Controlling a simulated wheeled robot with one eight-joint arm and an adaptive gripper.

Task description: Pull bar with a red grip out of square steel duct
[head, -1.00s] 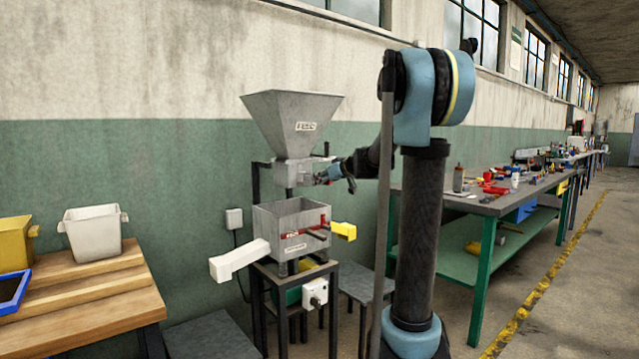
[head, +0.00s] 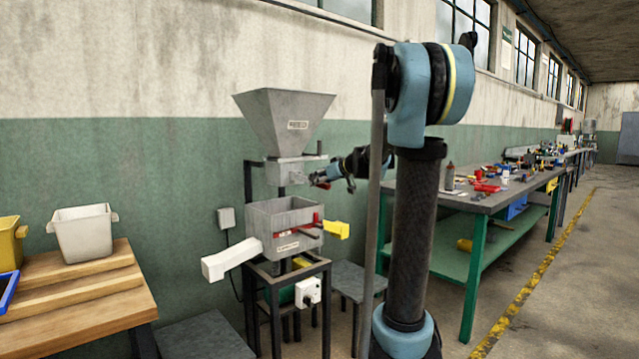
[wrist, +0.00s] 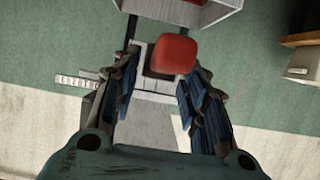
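The square steel duct (head: 285,173) is a grey box section under the hopper of a machine by the wall. The red grip (wrist: 172,54) shows in the wrist view, between the upper ends of my gripper's fingers. My gripper (head: 321,179) is beside the duct's right side in the head view, small and partly blended with the grip. In the wrist view my gripper (wrist: 160,72) has its fingers spread. The right finger is close to the grip; I cannot tell whether it touches. A gap shows on the left. The bar behind the grip is mostly hidden.
A grey hopper (head: 285,115) sits above the duct, and an open steel box (head: 262,218) below it. A white chute (head: 230,260) and a yellow chute (head: 337,230) stick out. A wooden table (head: 80,295) stands left, a long workbench (head: 490,203) right.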

